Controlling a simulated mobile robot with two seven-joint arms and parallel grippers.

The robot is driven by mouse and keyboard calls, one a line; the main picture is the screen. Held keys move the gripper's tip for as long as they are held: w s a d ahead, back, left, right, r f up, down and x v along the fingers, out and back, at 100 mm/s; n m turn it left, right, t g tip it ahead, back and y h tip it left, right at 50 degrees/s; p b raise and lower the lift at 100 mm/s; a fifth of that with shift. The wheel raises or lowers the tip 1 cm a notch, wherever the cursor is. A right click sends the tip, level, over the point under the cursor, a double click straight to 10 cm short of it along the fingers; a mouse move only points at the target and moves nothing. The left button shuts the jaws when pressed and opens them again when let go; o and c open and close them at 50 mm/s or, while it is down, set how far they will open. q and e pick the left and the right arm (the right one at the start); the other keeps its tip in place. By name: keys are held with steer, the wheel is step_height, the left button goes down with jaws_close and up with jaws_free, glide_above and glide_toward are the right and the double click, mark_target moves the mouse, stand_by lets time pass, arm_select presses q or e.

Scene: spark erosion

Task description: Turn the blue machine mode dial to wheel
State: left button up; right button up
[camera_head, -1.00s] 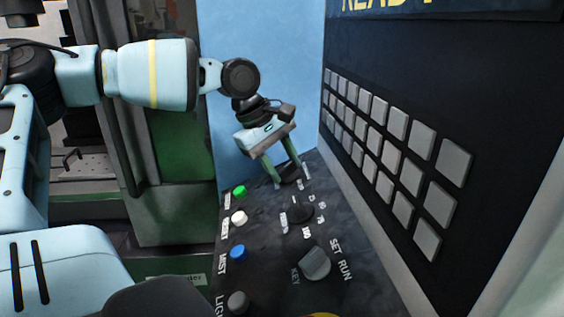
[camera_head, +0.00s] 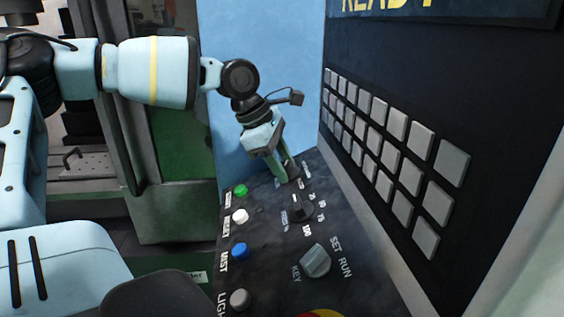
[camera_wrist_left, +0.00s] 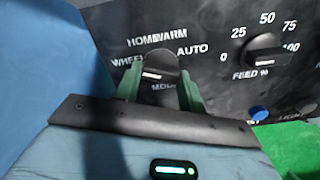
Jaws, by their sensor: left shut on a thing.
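The mode dial (camera_wrist_left: 161,66) is a dark knob on the black panel of the blue machine, with WHEEL, HOME, WARM and AUTO printed around it. In the left wrist view my left gripper (camera_wrist_left: 160,82) has its green fingers on either side of the dial, shut on it. A pale mark on the knob lies toward its lower left, on the side of the WHEEL label; its exact pointing is hard to tell. In the head view my left gripper (camera_head: 284,175) reaches down to the panel's far end and hides most of the dial. My right gripper is not in view.
The feed dial (camera_head: 301,208) and the key switch (camera_head: 316,261) are nearer on the same panel. Green (camera_head: 241,191), white (camera_head: 240,216) and blue (camera_head: 239,250) buttons line its left side. A grey keypad (camera_head: 397,125) stands upright on the right. A blue wall (camera_head: 262,60) rises behind.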

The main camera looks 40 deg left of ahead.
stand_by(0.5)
arm_select(q)
steer(key=o, duration=1)
steer(key=v, duration=0.7)
steer(key=shift+s+a+r, duration=0.15)
steer(key=shift+r, duration=0.2)
